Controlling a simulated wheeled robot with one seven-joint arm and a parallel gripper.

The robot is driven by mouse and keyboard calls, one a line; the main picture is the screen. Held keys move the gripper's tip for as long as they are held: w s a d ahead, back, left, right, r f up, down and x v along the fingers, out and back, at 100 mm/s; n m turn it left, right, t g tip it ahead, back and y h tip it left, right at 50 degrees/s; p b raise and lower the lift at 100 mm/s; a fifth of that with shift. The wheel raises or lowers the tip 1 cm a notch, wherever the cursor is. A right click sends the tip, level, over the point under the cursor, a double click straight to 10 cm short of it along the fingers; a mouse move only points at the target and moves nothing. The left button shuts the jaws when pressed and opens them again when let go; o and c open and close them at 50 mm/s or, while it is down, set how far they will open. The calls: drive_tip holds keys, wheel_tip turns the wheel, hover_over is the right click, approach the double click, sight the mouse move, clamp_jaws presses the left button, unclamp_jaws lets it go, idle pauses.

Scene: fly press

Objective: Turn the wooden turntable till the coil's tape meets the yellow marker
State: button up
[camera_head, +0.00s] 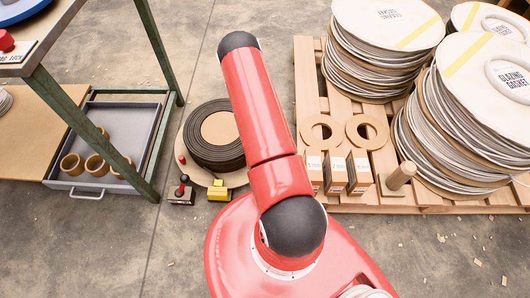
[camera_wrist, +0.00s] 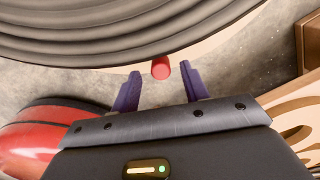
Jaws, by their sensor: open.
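A dark ribbed coil (camera_head: 213,158) with a brown core lies on the pale round wooden turntable (camera_head: 236,180) in the head view. It fills the top of the wrist view (camera_wrist: 110,48). A red peg (camera_head: 182,159) stands at the turntable's left edge. The yellow marker (camera_head: 219,190) sits at the near edge. I see no tape on the coil; my arm covers its right side. My gripper (camera_wrist: 160,76) is open in the wrist view, with a red peg (camera_wrist: 160,68) at the rim between its fingertips. I cannot tell if both pegs are the same. The head view hides the gripper.
A black block with a red knob (camera_head: 182,188) stands left of the marker. A pallet (camera_head: 420,203) on the right bears stacked gaskets (camera_head: 380,60), cardboard rings (camera_head: 322,131) and boxes. A green-legged bench (camera_head: 90,140) with a grey tray (camera_head: 140,118) is left. The near floor has room.

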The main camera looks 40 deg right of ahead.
wheel_tip(320, 180, up, 5)
drive_tip(key=shift+f, duration=0.1)
idle(0.6)
